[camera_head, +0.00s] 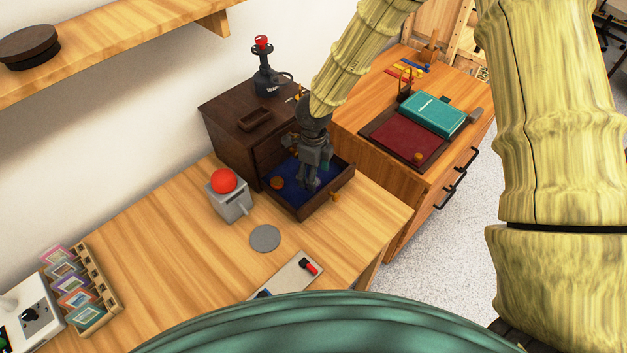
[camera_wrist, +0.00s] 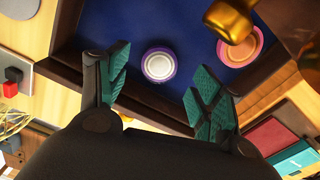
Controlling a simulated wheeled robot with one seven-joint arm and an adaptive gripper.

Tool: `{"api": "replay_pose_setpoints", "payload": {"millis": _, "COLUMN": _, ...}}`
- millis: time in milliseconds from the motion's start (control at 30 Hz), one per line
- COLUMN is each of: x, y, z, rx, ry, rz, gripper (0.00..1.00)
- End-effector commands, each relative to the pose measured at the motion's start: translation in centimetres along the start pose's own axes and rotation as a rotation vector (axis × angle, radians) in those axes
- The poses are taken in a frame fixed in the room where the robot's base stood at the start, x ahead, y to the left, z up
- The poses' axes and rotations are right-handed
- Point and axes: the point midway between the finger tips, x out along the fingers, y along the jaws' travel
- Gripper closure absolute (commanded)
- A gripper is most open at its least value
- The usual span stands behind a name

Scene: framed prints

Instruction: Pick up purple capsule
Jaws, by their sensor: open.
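The purple capsule (camera_wrist: 158,65) shows in the wrist view as a small round piece with a purple rim and a pale top. It lies on the blue lining (camera_wrist: 190,25) of an open dark wooden drawer (camera_head: 326,203). My gripper (camera_wrist: 162,90) is open, its teal-padded fingers spread to either side of the capsule's position in the picture. No contact with the capsule is visible. In the head view my gripper (camera_head: 312,183) points down into the drawer, and I cannot make out the purple capsule there.
An orange capsule (camera_head: 277,183) also lies in the drawer. A gold knob (camera_wrist: 235,22) sits close by in the wrist view. The drawer walls surround my gripper. A grey box with a red button (camera_head: 223,181) stands left of the drawer; a grey disc (camera_head: 265,238) lies in front.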

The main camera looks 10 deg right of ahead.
Motion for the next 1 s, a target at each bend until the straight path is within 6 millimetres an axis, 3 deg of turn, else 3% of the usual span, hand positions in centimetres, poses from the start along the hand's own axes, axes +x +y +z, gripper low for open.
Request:
{"api": "replay_pose_setpoints", "payload": {"millis": 233, "x": 2.2, "y": 0.1, "z": 0.0, "rx": 0.001, "ry": 0.002, "rz": 0.0, "gripper": 0.34}}
{"api": "replay_pose_setpoints", "payload": {"millis": 567, "x": 2.6, "y": 0.1, "z": 0.0, "rx": 0.001, "ry": 0.0, "rz": 0.0, "gripper": 0.34}}
{"api": "replay_pose_setpoints", "payload": {"millis": 833, "x": 2.5, "y": 0.1, "z": 0.0, "rx": 0.001, "ry": 0.0, "rz": 0.0, "gripper": 0.83}}
{"api": "replay_pose_setpoints", "payload": {"millis": 1000, "x": 2.5, "y": 0.1, "z": 0.0, "rx": 0.001, "ry": 0.0, "rz": 0.0, "gripper": 0.84}}
